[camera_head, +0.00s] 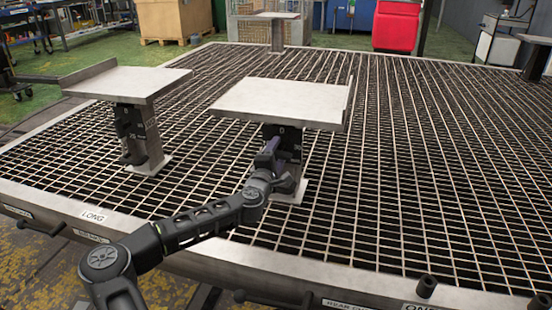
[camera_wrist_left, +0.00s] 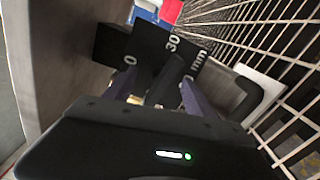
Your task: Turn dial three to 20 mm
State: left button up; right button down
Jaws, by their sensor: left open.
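A black dial (camera_head: 290,140) with white marks sits under the middle metal stand's plate (camera_head: 285,100). In the left wrist view its black scale plate (camera_wrist_left: 148,44) shows white marks "0", "30" and "mm". My left gripper (camera_head: 268,158) is at this dial, below the plate. In the left wrist view its two purple fingers (camera_wrist_left: 160,92) are apart, with a dark lever-like part (camera_wrist_left: 164,82) between them. I cannot tell whether they touch it, nor where the pointer stands. Another dial (camera_head: 130,122) is under the left stand. No dial number is readable. My right gripper is not in view.
The stands rise from a large metal grid table (camera_head: 400,180). The left stand's plate (camera_head: 125,82) is close beside the middle one. Open grid lies to the right. A red bin (camera_head: 397,25) stands behind.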

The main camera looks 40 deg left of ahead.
pick_arm(q)
jog(key=o, duration=0.5)
jog(key=shift+o, duration=0.2)
jog(key=shift+s, duration=0.15)
jog(key=p+v, duration=0.1)
jog(key=v, duration=0.7)
jog(key=shift+s+d+p, duration=0.2)
jog(key=shift+s+p, duration=0.1)
jog(key=shift+p, duration=0.05)
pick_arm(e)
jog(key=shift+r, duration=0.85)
pick_arm(q)
jog(key=shift+s+m, duration=0.1)
jog(key=shift+m, duration=0.2)
jog(key=shift+c, duration=1)
jog(key=m, duration=0.1)
jog(key=m+b, duration=0.1)
jog(key=m, duration=0.1)
jog(key=shift+s+d, duration=0.2)
jog(key=shift+s, duration=0.15)
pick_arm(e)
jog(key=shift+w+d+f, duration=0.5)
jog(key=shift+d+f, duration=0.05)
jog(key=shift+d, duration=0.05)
